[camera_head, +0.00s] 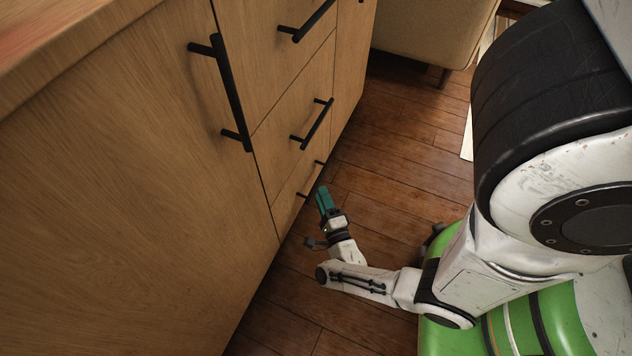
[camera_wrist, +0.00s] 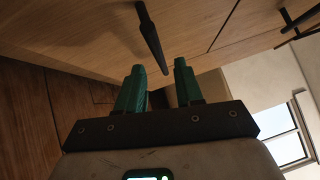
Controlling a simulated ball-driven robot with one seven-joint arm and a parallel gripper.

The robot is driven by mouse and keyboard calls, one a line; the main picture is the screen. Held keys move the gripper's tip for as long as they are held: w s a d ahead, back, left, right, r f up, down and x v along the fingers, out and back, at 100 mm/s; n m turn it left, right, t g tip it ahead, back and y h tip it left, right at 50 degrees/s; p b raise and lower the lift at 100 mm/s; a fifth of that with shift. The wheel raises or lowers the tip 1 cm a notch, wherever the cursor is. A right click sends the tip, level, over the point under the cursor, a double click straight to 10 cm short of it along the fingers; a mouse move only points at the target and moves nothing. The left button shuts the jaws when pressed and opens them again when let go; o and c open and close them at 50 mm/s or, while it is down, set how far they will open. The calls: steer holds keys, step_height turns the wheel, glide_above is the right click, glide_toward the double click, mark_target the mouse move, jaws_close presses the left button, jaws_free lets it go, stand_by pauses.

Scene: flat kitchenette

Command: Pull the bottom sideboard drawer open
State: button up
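The bottom drawer (camera_head: 288,203) of the wooden sideboard sits low in the drawer column, its front flush with the cabinet. Its black bar handle (camera_head: 314,178) is partly seen just beyond my gripper (camera_head: 323,190). My gripper has teal fingers and is low near the floor, close in front of the drawer. In the wrist view my gripper (camera_wrist: 159,66) is open, with a clear gap between the fingers. A black bar handle (camera_wrist: 151,38) shows ahead of that gap, its near end lined up between the fingertips. I cannot see contact with it.
A middle drawer handle (camera_head: 312,124) and an upper drawer handle (camera_head: 307,22) stick out above. A long door handle (camera_head: 232,90) is at the left. The wooden floor (camera_head: 385,200) beside the sideboard is clear. A beige piece of furniture (camera_head: 432,35) stands at the back.

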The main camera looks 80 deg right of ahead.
mark_target(317, 182)
steer(key=shift+b+x, duration=0.5)
steer(key=shift+x, duration=2.15)
steer(key=shift+c, duration=0.3)
jaws_close()
